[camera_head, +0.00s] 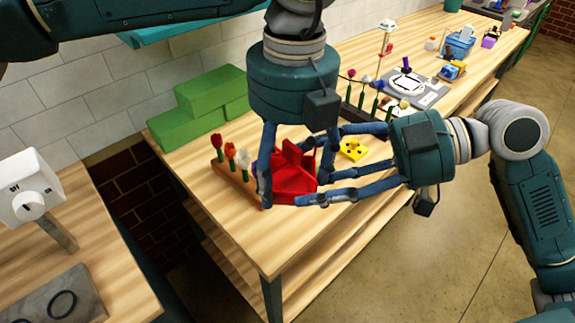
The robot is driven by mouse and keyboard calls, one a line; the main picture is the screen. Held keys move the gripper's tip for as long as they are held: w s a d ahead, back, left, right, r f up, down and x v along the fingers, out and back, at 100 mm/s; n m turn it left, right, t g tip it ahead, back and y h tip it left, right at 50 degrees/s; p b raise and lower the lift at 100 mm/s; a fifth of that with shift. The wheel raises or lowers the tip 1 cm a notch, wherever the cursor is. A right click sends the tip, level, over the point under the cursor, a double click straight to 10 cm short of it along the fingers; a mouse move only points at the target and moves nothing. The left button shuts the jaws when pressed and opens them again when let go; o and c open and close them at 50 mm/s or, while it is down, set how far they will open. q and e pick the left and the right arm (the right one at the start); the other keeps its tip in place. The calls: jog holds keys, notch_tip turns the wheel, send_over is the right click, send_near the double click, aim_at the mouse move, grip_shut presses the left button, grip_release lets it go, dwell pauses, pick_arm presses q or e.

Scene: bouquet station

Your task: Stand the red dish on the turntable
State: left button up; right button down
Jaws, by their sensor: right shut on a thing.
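The red dish (292,182) is near the front left of the wooden table, tilted and partly covered by my fingers. My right gripper (307,175) reaches in from the right and is shut on the red dish. My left gripper (296,188) points down from above, its fingers spread on either side of the dish. The fingers of both grippers cross closely in this view. I cannot make out a turntable for certain; the area behind the dish and grippers is hidden.
A flower rack (236,187) stands just left of the dish, with green blocks (205,105) behind. A yellow piece (354,149) lies to the right. Another rack, a grey board (425,94) and a blue basket (460,44) stand farther back. The table's front left corner is bare.

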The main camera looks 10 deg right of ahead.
pick_arm(q)
jog(key=c, duration=0.5)
jog(key=o, duration=1.2)
jog(key=shift+r, duration=0.15)
